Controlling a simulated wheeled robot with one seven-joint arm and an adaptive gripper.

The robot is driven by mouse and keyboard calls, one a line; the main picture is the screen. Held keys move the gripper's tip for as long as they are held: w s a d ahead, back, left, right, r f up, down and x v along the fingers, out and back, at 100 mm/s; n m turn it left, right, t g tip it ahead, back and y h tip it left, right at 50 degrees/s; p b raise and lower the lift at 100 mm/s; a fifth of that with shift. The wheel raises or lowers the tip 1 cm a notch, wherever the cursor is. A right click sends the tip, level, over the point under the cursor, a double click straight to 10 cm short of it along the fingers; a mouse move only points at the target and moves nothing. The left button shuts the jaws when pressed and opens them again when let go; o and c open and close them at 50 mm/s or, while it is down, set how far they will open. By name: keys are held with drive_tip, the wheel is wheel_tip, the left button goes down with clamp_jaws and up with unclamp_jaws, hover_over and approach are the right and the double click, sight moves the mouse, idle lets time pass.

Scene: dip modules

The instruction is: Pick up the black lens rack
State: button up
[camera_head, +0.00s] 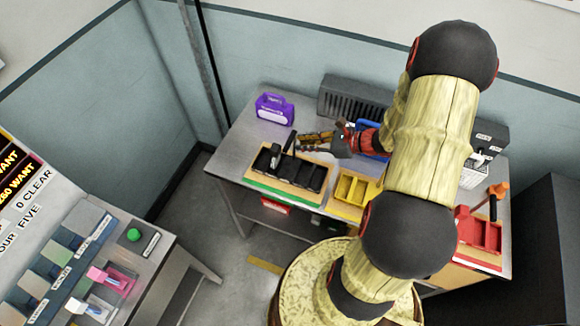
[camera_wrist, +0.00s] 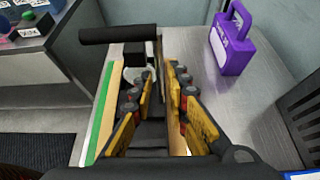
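The black lens rack (camera_head: 301,173) sits on a wooden board with a green front edge, on the bench in the head view. It has open compartments and a raised black handle. In the wrist view the handle's dark bar (camera_wrist: 110,35) lies just beyond my fingertips. My gripper (camera_wrist: 157,72) has yellow fingers with a gap between them. In the head view my gripper (camera_head: 303,138) reaches leftward to beside the handle, above the rack's back edge. Dark rack parts show between the fingers; I cannot tell whether either finger touches them.
A purple carrier (camera_head: 274,109) stands behind the rack at the back left. A yellow bin (camera_head: 354,187) is right of the rack, and a red tray (camera_head: 477,232) farther right. A grey vented box (camera_head: 350,98) lines the back. A separate station with a green button (camera_head: 133,235) stands at left.

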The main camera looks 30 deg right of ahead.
drive_tip(key=x, duration=0.4)
drive_tip(key=shift+w+a+f+b, duration=0.1)
drive_tip(key=shift+b, duration=0.2)
drive_tip(key=shift+c, duration=0.5)
clamp_jaws()
